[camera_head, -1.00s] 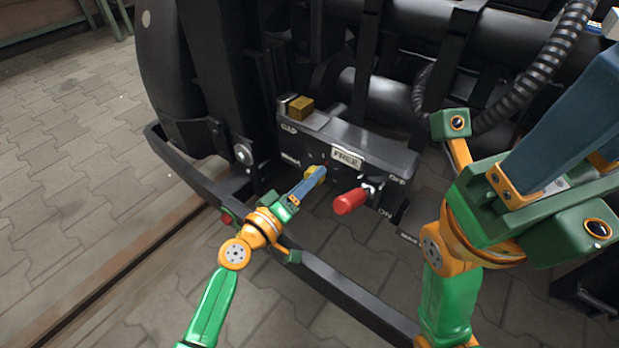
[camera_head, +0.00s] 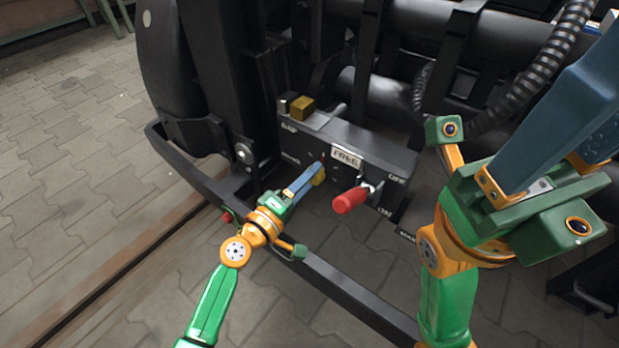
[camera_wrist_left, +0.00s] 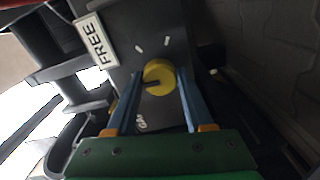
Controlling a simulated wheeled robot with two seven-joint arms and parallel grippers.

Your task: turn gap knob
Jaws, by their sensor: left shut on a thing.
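The gap knob is a round yellow knob on the front of the black control box (camera_head: 375,147). It shows clearly in the left wrist view (camera_wrist_left: 160,74), with a dark mark on its face pointing to the left of that picture. My left gripper (camera_head: 318,173) is shut on the knob, one blue finger on each side. In the head view the fingers hide most of the knob. My right gripper (camera_head: 530,205) is raised at the right, away from the box; its fingertips are out of the picture.
A red-handled lever (camera_head: 350,200) sticks out of the box just right of the knob, between ON and OFF marks. A FREE label (camera_head: 346,158) is above it. A brass block (camera_head: 301,107) sits near the box's upper left. A black rail (camera_head: 345,291) runs in front.

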